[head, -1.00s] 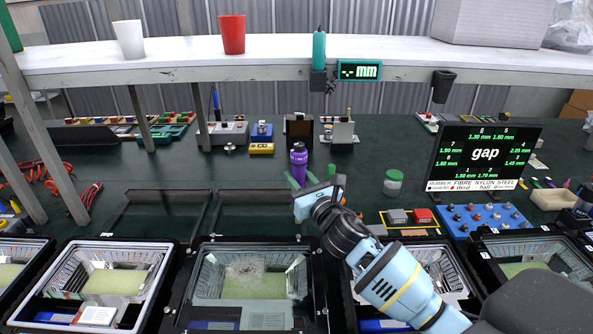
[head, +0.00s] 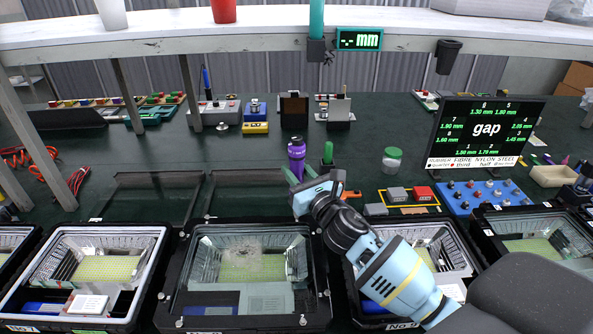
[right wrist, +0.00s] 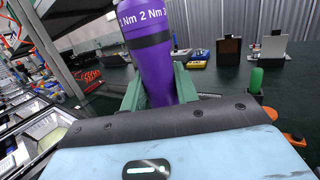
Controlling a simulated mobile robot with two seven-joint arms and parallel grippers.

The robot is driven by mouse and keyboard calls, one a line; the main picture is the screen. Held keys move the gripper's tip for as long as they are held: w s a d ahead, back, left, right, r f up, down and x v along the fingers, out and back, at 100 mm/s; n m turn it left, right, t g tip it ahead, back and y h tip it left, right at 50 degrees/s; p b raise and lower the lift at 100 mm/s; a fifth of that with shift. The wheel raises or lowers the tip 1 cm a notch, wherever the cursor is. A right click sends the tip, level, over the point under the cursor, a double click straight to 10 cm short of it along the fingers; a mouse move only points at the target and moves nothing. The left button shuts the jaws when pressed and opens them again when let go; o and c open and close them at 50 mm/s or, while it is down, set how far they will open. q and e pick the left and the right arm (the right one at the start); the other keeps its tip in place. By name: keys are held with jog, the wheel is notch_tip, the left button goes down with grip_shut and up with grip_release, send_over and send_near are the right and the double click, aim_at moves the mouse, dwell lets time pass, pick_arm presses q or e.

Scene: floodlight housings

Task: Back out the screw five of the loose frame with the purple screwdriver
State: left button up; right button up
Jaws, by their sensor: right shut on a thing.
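The purple screwdriver (head: 297,158) stands upright between the green fingers of my right gripper (head: 297,178), which is shut on it. In the right wrist view its purple handle (right wrist: 150,50), marked "2 Nm", fills the space between the fingers (right wrist: 158,88); its lower end is hidden behind the gripper body. Below, in the head view, a black-framed housing (head: 250,230) with a clear window stands at the middle front. A dark, flat loose frame (head: 150,182) lies on the bench to the left of the gripper. Its individual screws are too small to tell. My left gripper is not in view.
More housings stand in the front row, including a left one (head: 85,268). The gap display (head: 487,135) and a blue tray of knobs (head: 478,198) are at the right. A green-lidded jar (head: 392,159) stands beyond the gripper. A shelf (head: 200,43) spans above.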

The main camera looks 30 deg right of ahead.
jog(key=shift+s+f, duration=0.1)
jog(key=shift+f, duration=0.8)
dwell(2.9)
jog(key=shift+r, duration=0.15)
dwell(4.1)
